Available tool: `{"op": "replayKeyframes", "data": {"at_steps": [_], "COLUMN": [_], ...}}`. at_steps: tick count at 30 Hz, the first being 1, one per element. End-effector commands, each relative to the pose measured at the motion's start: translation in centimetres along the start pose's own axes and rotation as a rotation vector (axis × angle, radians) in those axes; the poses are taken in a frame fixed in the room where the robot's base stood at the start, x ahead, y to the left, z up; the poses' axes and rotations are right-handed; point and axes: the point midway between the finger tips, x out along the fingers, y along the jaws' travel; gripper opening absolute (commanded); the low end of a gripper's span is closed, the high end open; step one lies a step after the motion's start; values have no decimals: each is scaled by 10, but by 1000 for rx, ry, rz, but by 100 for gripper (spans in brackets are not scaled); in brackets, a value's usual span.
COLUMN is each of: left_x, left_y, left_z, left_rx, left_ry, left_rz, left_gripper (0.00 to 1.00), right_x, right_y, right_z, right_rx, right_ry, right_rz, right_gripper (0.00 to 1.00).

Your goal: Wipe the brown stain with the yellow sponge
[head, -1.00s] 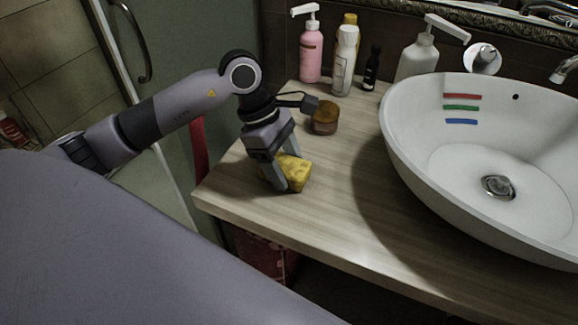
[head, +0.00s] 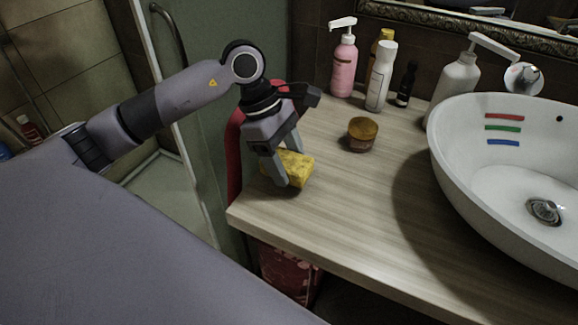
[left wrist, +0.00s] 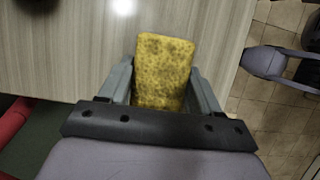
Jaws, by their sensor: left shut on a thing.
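My left gripper (head: 287,168) is shut on the yellow sponge (head: 300,169), with one finger on each side of it. It holds the sponge over the left end of the wooden counter; whether the sponge touches the wood I cannot tell. In the left wrist view the sponge (left wrist: 163,72) stands between the fingers, its dark-speckled face showing. No brown stain is visible. The white basin (head: 447,150) has a red mark (head: 504,116), a green mark (head: 503,128) and a blue mark (head: 503,142) on its inner wall. My right gripper is not in view.
A brown jar (head: 362,138) stands on the counter (head: 340,215) between the sponge and the basin. A pink pump bottle (head: 343,66), a white bottle (head: 380,78), a small dark bottle (head: 406,86) and a white pump bottle (head: 455,84) stand behind. The front counter is clear.

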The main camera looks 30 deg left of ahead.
Motion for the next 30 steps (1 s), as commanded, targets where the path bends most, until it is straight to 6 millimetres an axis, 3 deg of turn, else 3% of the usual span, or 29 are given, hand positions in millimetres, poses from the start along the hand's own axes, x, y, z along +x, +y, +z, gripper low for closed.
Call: {"op": "replayKeyframes", "data": {"at_steps": [18, 30], "left_x": [-54, -56], "left_y": [-1, -1], "left_z": [13, 13], "left_rx": [-12, -13], "left_ry": [0, -1], "left_rz": [1, 0], "left_gripper": [39, 39], "right_x": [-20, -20], "right_y": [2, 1], "right_z": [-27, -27], "right_rx": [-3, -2], "right_ry": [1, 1], "right_rz": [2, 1], "right_gripper": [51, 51]}}
